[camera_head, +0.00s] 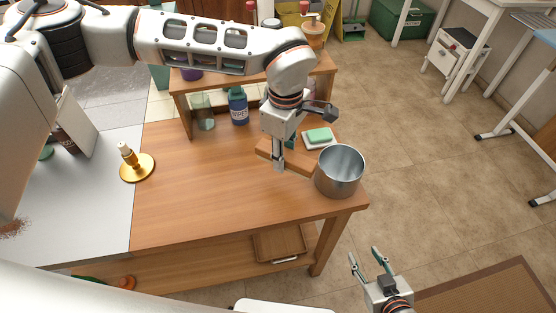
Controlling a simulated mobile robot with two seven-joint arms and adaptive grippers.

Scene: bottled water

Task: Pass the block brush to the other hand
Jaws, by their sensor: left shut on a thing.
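A long brown wooden piece (302,161), which looks like the block brush, lies low over or on the right part of the wooden table (205,190). My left gripper (284,156) points down and is shut on it, one finger in front and one behind. Bristles cannot be made out. My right gripper (367,260) is off the table's front right corner, above the floor, with its fingers apart and nothing between them.
A metal pot (340,172) stands close right of the brown piece. A green sponge-like block (319,135) on a white dish is behind it. A blue bottle (238,106) stands at the shelf (180,100). A gold candlestick-like object (136,166) stands left. The table's middle is clear.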

